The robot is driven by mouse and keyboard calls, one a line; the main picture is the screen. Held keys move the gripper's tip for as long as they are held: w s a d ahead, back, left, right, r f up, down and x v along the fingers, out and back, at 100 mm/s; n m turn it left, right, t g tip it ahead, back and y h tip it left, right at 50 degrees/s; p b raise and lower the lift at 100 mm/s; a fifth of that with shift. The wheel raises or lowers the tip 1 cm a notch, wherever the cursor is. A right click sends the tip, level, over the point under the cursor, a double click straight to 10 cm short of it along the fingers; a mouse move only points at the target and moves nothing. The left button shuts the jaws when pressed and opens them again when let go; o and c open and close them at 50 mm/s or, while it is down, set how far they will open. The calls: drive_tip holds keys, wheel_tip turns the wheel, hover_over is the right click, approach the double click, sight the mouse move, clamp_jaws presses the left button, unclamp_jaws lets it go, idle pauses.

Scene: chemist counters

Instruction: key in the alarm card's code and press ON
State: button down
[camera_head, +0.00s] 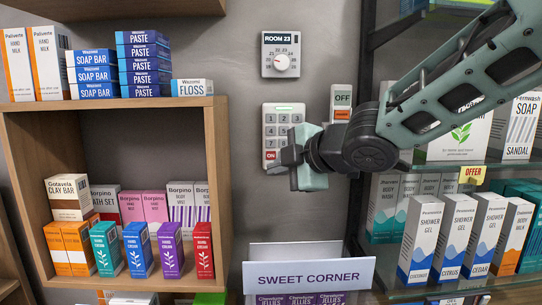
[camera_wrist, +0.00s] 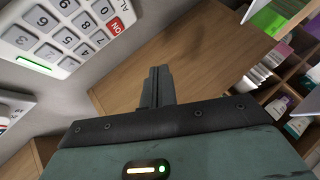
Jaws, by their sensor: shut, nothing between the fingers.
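The alarm keypad (camera_head: 284,112) is a pale panel on the grey wall, with grey number keys and a green-lit strip at its top. Its red ON key (camera_head: 270,155) is at the lower left. My gripper (camera_head: 291,156) is shut and empty in front of the keypad's lower part and hides its lower right keys. In the wrist view the keypad (camera_wrist: 70,58) is at the upper left, with the red ON key (camera_wrist: 116,26) near its edge. The shut fingers (camera_wrist: 157,85) are apart from the keypad in that view. I cannot make out an alarm card.
A room dial (camera_head: 281,55) is above the keypad, and an OFF switch (camera_head: 342,97) is to its right. A wooden shelf (camera_head: 215,150) of boxes stands left, glass shelves (camera_head: 500,165) of boxes right. A SWEET CORNER sign (camera_head: 310,274) is below.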

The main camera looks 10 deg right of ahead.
sight(276, 157)
drive_tip(key=w+d+p, duration=0.1)
drive_tip(key=w, duration=0.6)
drive_tip(key=shift+w+d+p, duration=0.25)
drive_tip(key=shift+p, duration=0.15)
drive_tip(key=shift+w, duration=0.15)
idle(1.6)
drive_tip(key=shift+w, duration=0.25)
drive_tip(key=shift+w+d+p, duration=0.15)
drive_tip(key=shift+w+p, duration=0.15)
idle(0.6)
drive_tip(key=shift+s, duration=0.75)
drive_tip(key=shift+s+a+b, duration=0.2)
drive_tip(key=shift+s+b, duration=0.15)
drive_tip(key=shift+s, duration=0.45)
drive_tip(key=shift+s+a+b, duration=0.25)
drive_tip(key=shift+s+b, duration=0.05)
drive_tip(key=shift+s, duration=0.55)
drive_tip(key=shift+s+a+b, duration=0.2)
drive_tip(key=shift+s+b, duration=0.15)
drive_tip(key=shift+s, duration=0.45)
